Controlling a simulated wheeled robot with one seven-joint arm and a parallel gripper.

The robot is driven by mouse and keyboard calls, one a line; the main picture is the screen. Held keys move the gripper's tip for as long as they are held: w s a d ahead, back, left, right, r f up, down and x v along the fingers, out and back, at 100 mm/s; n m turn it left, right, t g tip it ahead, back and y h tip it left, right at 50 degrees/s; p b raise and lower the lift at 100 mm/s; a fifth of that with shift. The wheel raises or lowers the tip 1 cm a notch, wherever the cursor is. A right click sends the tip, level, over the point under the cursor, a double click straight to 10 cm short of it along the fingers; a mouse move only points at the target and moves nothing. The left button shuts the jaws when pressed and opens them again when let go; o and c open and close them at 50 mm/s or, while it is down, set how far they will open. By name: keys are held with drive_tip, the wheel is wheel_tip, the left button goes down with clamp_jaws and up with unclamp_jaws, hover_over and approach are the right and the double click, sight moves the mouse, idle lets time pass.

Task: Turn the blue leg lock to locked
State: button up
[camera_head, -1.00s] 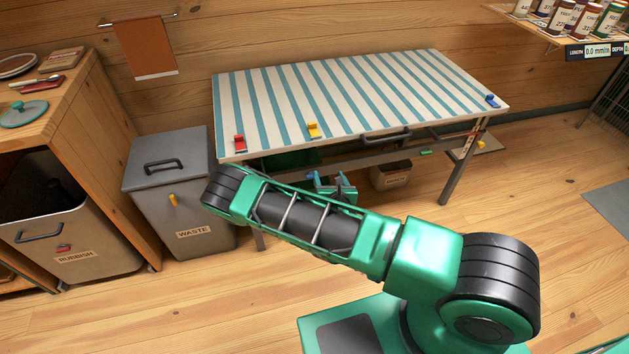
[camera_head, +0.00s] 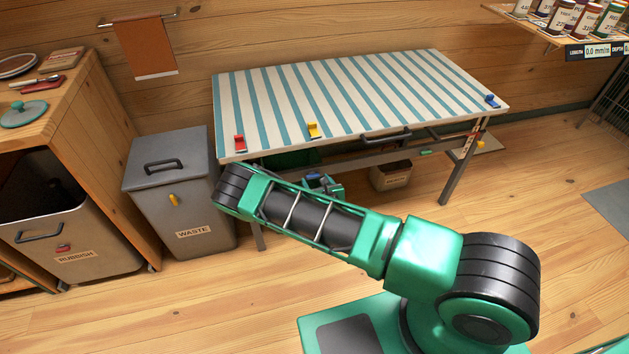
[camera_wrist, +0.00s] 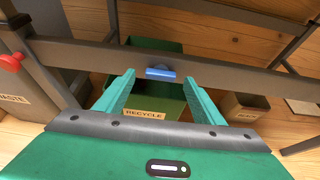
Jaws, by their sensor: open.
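The blue leg lock (camera_wrist: 161,73) is a small lever on the grey rail under the striped table. In the wrist view it lies level along the rail, ahead of and between my fingertips. In the head view its blue part (camera_head: 312,177) shows just below the table's front edge, close to my gripper (camera_head: 328,188). My gripper (camera_wrist: 159,78) is open in the wrist view, with one green finger on each side of the lock and nothing held. I cannot tell whether a finger touches it. My arm hides part of the under-table area in the head view.
A green recycle bin (camera_wrist: 145,114) stands below the rail, with a smaller brown bin (camera_wrist: 244,107) to its right. A red knob (camera_wrist: 11,62) is at the far left. The striped table (camera_head: 350,85) is overhead, and a grey waste bin (camera_head: 170,170) stands left of it.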

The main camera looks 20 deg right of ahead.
sight(313, 176)
drive_tip(key=shift+x, duration=1.25)
drive_tip(key=c, duration=1)
drive_tip(key=shift+c, duration=0.2)
